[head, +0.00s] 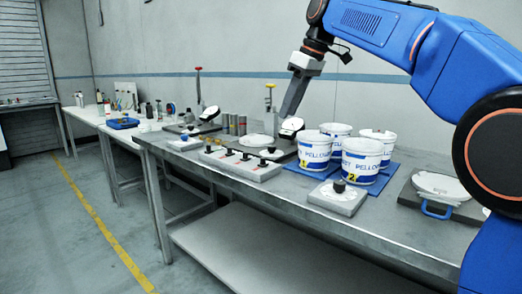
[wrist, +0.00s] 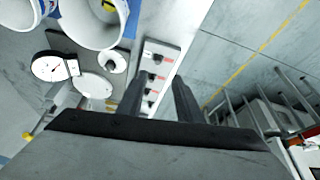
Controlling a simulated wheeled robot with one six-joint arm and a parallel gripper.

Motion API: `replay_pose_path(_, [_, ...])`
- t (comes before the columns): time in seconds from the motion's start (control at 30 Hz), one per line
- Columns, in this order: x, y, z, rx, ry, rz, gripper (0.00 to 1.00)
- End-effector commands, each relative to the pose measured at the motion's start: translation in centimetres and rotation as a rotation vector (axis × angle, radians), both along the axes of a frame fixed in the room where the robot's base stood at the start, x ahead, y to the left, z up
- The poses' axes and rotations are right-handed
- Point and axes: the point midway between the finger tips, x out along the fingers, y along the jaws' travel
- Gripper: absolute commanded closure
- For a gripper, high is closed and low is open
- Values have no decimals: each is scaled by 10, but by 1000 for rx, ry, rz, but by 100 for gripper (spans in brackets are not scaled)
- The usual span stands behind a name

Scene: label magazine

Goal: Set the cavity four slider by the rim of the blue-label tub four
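A pale slider panel (head: 252,171) with a row of several black knobs lies near the table's front edge. It also shows in the wrist view (wrist: 167,47), with red marks beside its knobs; I cannot read which is cavity four. White tubs with blue labels stand grouped on a blue mat. The front ones are tub 1 (head: 313,151) and tub 2 (head: 361,162). Behind are a back-left tub (head: 337,130) and a back-right tub (head: 378,137); their numbers are hidden. My gripper (wrist: 161,75) is open and empty, its fingers apart above the panel.
A box with a black knob (head: 338,199) sits in front of the tubs. A round dial (head: 291,127) stands behind the panel, near my gripper in the head view. A scale with a blue handle (head: 440,187) is at the right. Red and yellow upright handles rise at the back.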

Motion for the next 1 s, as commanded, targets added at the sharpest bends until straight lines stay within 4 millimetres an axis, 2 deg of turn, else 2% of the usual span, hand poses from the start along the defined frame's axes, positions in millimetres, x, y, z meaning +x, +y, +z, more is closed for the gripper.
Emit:
replay_pose_path(0.17, [7, 10, 3, 1, -5, 35, 68])
replay_pose_path(0.33, [9, 15, -10, 0, -2, 37, 68])
replay_pose_path(1.0, [29, 55, -117, 1, -1, 36, 68])
